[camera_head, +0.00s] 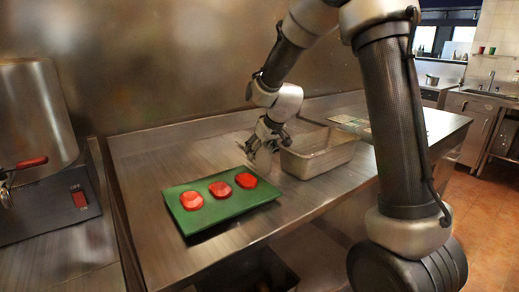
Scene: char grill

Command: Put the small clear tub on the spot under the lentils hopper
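My gripper (262,148) points down over the steel counter, between the green tray and the metal pan. A small pale, greyish shape (263,160) shows at its fingertips. It may be a clear tub, but it is too small and blurred to be sure, and I cannot tell whether the fingers hold it. I see no hopper of lentils and no marked spot under one.
A green tray (240,213) with three red round pieces lies at the counter's front. A rectangular metal pan (320,165) stands right of my gripper. A steel machine (38,120) with a red switch stands at left. Bare counter (160,165) lies behind the tray.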

